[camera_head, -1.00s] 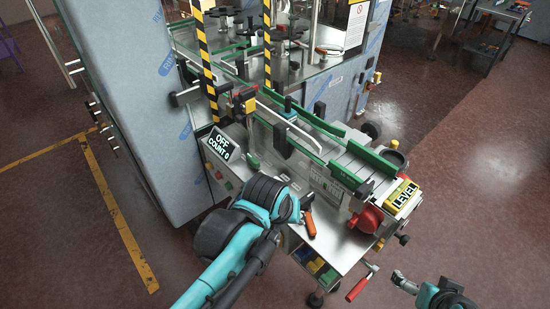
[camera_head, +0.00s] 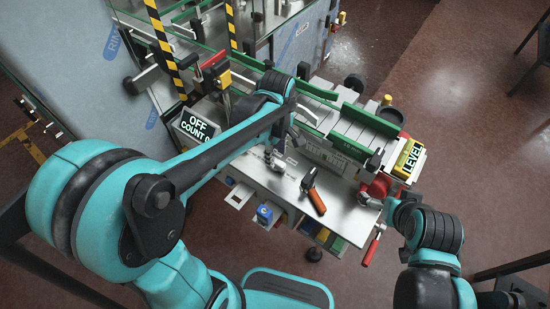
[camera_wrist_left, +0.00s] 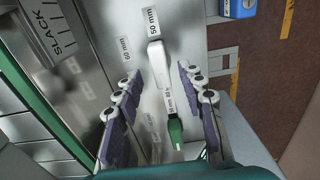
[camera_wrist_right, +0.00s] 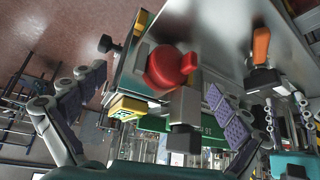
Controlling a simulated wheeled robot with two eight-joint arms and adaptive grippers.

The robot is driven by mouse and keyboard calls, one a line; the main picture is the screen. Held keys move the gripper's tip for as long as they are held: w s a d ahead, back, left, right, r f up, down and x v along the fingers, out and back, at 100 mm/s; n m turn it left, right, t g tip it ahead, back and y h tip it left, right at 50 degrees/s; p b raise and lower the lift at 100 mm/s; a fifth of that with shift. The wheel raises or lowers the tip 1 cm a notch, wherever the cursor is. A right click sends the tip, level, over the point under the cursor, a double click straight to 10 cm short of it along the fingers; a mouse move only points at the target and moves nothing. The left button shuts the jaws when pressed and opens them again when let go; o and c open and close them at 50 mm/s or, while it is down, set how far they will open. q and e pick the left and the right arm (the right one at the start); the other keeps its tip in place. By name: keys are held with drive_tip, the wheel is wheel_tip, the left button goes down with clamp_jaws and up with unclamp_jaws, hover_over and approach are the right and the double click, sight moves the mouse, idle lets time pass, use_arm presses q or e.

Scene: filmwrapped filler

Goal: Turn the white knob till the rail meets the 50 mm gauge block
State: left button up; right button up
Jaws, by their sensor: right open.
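In the head view this gripper (camera_head: 278,150) hangs over the shelf. My right gripper (camera_wrist_right: 155,92) is open near a red knob (camera_wrist_right: 168,68), which shows between its fingers; I cannot tell whether they touch. The green rails (camera_head: 365,118) run along the conveyor. I cannot make out the white knob.
Colored bins (camera_head: 265,214) sit below. The display (camera_head: 196,127) reads OFF, COUNT 0. A yellow LEVEL box (camera_head: 408,158) stands at the conveyor's right end.

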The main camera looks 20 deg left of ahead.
sight(276, 164)
use_arm(q)
drive_tip(key=shift+f+b, duration=0.3)
drive_tip(key=shift+f, duration=0.95)
clamp_jaws()
